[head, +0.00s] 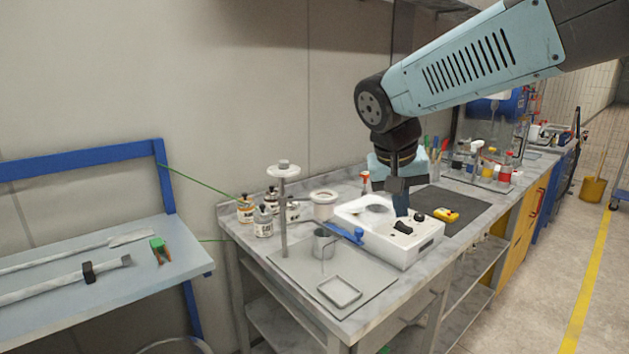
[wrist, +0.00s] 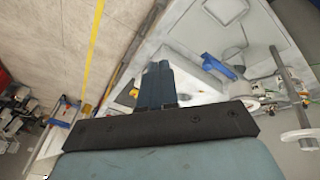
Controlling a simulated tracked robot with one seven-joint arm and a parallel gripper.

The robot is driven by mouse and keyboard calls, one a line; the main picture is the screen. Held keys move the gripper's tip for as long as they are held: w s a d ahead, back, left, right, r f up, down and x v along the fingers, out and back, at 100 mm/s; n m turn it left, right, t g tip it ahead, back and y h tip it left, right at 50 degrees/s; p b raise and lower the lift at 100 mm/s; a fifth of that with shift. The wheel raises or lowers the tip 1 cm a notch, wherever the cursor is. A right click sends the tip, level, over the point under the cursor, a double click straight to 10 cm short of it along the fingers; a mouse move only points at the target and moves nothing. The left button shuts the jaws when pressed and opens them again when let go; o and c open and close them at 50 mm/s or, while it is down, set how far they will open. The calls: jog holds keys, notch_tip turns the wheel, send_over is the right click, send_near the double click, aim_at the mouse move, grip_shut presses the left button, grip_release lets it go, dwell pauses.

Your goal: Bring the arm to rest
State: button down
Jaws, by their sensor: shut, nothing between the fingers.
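My arm reaches in from the upper right in the head view, bent at the elbow, with its end hanging down. My gripper (head: 401,206) points down over the white coater box (head: 417,246) on the marble bench. Its blue fingers are together with nothing between them. In the wrist view the shut fingers of my gripper (wrist: 155,72) stick out past a black bar, with the white box (wrist: 200,90) partly hidden behind them. I cannot tell from these views whether the fingertips touch the box or hover above it.
A metal stand (head: 284,205), a metal cup (head: 326,243) and small bottles (head: 263,222) stand left of the box. A yellow device (head: 446,215) lies on a dark mat (head: 465,206) at right. A blue-framed side table (head: 100,255) is at left.

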jog(key=s+d+f+n+t+y, duration=0.1)
jog(key=s+d+t+y, duration=0.1)
jog(key=s+d, duration=0.5)
jog(key=shift+s+d+y, duration=0.35)
jog(key=shift+s+y, duration=0.05)
jog(key=shift+s, duration=2.05)
